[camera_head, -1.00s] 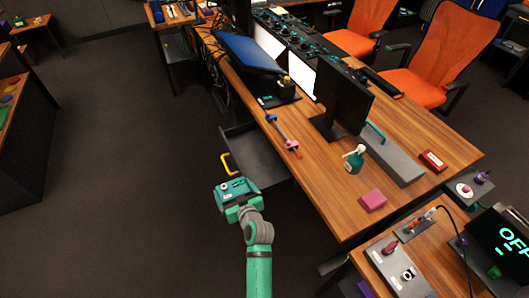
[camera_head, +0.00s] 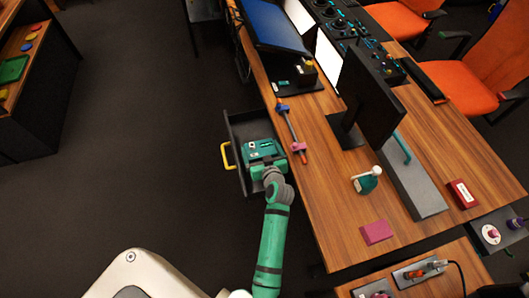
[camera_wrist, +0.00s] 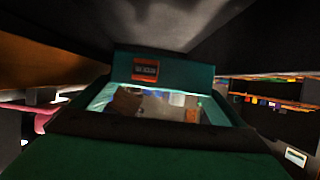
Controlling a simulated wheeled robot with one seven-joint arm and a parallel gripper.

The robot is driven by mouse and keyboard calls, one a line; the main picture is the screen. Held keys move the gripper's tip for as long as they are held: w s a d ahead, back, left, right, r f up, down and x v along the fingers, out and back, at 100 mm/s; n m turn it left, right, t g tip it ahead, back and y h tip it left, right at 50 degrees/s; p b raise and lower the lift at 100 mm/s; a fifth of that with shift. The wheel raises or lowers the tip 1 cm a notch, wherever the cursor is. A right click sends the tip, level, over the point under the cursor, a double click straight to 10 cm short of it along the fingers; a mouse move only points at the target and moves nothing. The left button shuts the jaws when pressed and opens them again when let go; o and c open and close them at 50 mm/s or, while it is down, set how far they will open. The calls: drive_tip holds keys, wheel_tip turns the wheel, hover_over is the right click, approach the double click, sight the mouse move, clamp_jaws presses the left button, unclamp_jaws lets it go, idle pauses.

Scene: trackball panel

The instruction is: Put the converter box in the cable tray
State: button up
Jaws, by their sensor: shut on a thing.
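A teal box with small white and dark details on top, taken as the converter box (camera_head: 262,149), is held at the end of my arm. My gripper (camera_head: 267,167) is shut on it. In the wrist view the teal box (camera_wrist: 185,67) fills the middle, with an orange label and a bright patch below it. The dark open tray with a yellow handle, taken as the cable tray (camera_head: 238,131), sticks out from the desk's left side. The box overlaps the tray's inside in the head view; whether it touches the floor cannot be told. Fingertips are mostly hidden.
The wooden desk (camera_head: 330,200) lies right of the tray. A rod with coloured ends (camera_head: 291,132) lies near its edge. The floor at left is clear.

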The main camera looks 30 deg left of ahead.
drive_tip(key=shift+f, duration=3.6)
drive_tip(key=shift+f, duration=0.15)
drive_tip(key=o, duration=0.8)
drive_tip(key=shift+o, duration=0.2)
drive_tip(key=v, duration=1.2)
